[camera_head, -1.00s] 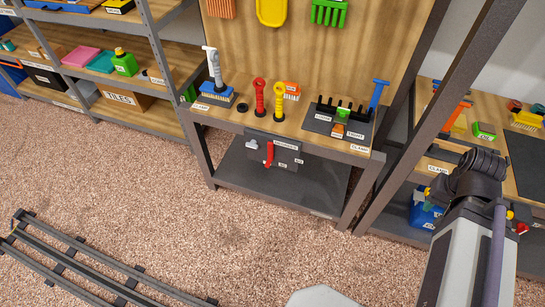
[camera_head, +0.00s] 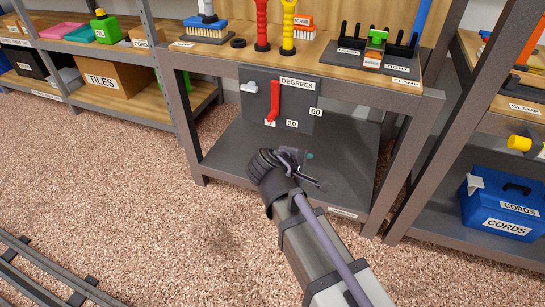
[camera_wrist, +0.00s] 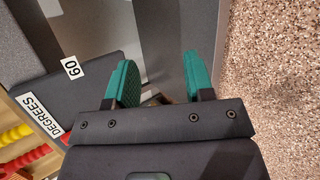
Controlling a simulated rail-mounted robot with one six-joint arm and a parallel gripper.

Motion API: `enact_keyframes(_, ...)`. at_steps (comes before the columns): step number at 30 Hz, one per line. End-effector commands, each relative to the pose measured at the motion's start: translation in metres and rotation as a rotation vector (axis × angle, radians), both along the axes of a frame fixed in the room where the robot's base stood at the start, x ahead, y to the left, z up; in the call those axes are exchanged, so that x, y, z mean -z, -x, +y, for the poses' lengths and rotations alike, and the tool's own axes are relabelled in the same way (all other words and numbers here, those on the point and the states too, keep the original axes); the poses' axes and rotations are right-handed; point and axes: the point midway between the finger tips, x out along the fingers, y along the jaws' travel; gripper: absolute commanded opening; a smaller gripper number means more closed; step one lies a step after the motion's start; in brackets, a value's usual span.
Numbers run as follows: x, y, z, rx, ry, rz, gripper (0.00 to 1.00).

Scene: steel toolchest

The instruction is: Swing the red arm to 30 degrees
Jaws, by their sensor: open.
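The red arm (camera_head: 275,102) is mounted on a dark grey panel (camera_head: 301,100) on the front of the workbench. It hangs almost straight down, and its lower end partly covers the 0 label. The 30 label (camera_head: 291,123) is just right of its tip, and the 60 label (camera_head: 315,112) is farther right and higher. My gripper (camera_head: 314,170) is below the panel, apart from the red arm. In the wrist view its two teal fingers (camera_wrist: 160,82) are spread with nothing between them.
A grey knob (camera_head: 249,88) is left of the red arm. The bench top (camera_head: 220,52) above holds a brush, red and yellow tools and a rack. The lower shelf (camera_head: 240,150) looks bare. A blue CORDS box (camera_head: 501,207) stands right.

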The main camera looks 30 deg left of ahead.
Motion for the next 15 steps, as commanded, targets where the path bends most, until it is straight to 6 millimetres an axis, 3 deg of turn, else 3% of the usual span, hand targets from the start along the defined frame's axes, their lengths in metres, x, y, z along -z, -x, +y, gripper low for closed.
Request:
enact_keyframes(1, 0.045, 0.007, 0.044, -0.163, 0.123, -0.105, 0.48)
enact_keyframes(3, 0.036, 0.018, 0.101, -0.417, 0.401, -0.319, 0.48)
enact_keyframes(4, 0.013, 0.016, 0.115, -0.493, 0.537, -0.404, 0.48)
enact_keyframes(6, -0.031, 0.008, 0.128, -0.601, 0.820, -0.542, 0.48)
enact_keyframes(7, -0.037, 0.009, 0.131, -0.632, 0.905, -0.575, 0.48)
enact_keyframes(10, -0.042, 0.010, 0.135, -0.686, 1.037, -0.599, 0.48)
enact_keyframes(15, -0.042, 0.007, 0.135, -0.689, 1.058, -0.592, 0.48)
